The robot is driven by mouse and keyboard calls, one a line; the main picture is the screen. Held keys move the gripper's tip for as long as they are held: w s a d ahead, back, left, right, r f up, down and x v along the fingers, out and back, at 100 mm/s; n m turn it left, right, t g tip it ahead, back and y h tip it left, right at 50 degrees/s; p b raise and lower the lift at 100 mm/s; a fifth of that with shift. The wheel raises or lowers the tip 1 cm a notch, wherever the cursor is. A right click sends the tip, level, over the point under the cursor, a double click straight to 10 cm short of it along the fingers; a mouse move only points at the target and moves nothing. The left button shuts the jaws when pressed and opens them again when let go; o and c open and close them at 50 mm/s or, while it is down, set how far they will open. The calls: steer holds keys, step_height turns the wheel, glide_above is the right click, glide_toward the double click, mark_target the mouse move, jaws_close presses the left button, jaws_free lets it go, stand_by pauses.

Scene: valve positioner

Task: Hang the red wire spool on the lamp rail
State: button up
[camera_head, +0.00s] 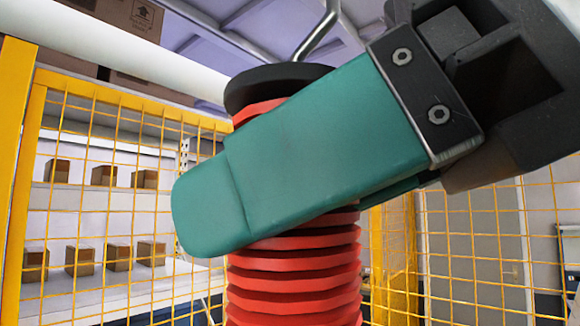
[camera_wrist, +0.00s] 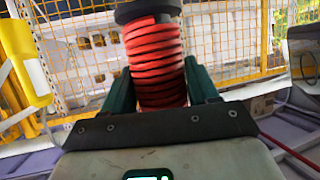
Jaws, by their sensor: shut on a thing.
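The red wire spool (camera_head: 295,275) stands upright in the head view, with ribbed red coils and a black disc (camera_head: 275,85) on top. A bent metal rod (camera_head: 318,32) rises from behind the disc and leaves the top of the picture. My gripper (camera_head: 205,205) is shut on the spool, its near teal finger crossing the upper coils. In the wrist view, the spool (camera_wrist: 155,60) sits between both teal fingers of my gripper (camera_wrist: 161,82). A thick white bar (camera_head: 130,50), possibly the lamp rail, slopes across the upper left; its right end is hidden behind the spool top.
Yellow mesh fencing (camera_head: 100,180) with yellow posts (camera_head: 14,120) stands behind the spool. White shelves (camera_head: 110,198) with several small brown boxes are beyond it. A large carton (camera_head: 130,18) is at the upper left. In the wrist view, a yellow object (camera_wrist: 28,70) is at left.

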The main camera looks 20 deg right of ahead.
steer(key=w+a+f+b, duration=0.1)
steer(key=w+a+f, duration=0.1)
steer(key=w+a, duration=0.5)
steer(key=shift+w, duration=1.85)
steer(key=shift+a+f, duration=0.1)
steer(key=o, duration=1.4)
steer(key=shift+b, duration=0.3)
